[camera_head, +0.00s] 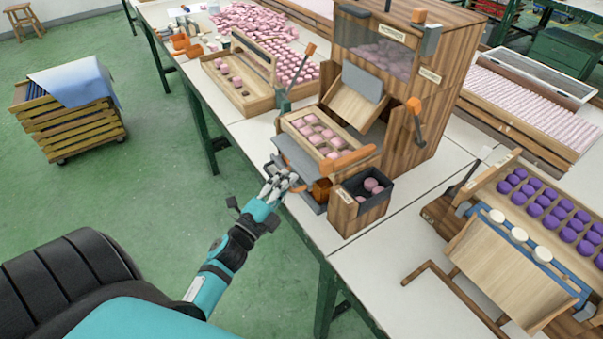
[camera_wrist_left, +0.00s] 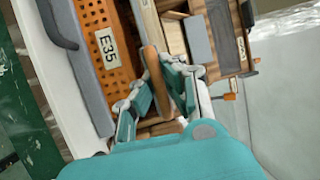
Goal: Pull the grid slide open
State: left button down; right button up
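An orange perforated grid (camera_wrist_left: 104,70) with a label reading E35 shows in the left wrist view, beside a grey edge. I take it for the grid slide. A brown-orange bar handle (camera_wrist_left: 156,80) lies along its right side. My left gripper (camera_wrist_left: 158,92) has its two fingers on either side of this handle; whether both press on it I cannot tell. In the head view my left gripper (camera_head: 280,182) is at the front of the wooden dispenser (camera_head: 445,95), by a grey plate (camera_head: 298,160), and hides part of the slide. My right gripper is not in view.
A tray of pink pieces (camera_head: 322,135) sits just above my left gripper. A dark-lined wooden box (camera_head: 362,200) with pink pieces stands to its right. A tilted wooden stand (camera_head: 510,260) is at the right. The green floor (camera_head: 165,200) in front is clear.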

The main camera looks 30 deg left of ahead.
pick_arm(q)
jog(key=s, duration=0.1)
jog(key=s+a, duration=0.1)
jog(key=s, duration=0.1)
jog(key=shift+s+a+f, duration=0.2)
jog(key=shift+s+f, duration=0.05)
jog(key=shift+s, duration=0.1)
jog(key=c, duration=1.9)
grip_release()
jog(key=shift+c, duration=0.2)
jog(key=o, duration=0.6)
jog(key=shift+s+a+r, duration=0.15)
jog(key=shift+s, duration=0.05)
jog(key=shift+c, duration=0.2)
jog(key=s+f, duration=0.2)
jog(key=s, duration=0.9)
jog(key=shift+s, duration=0.4)
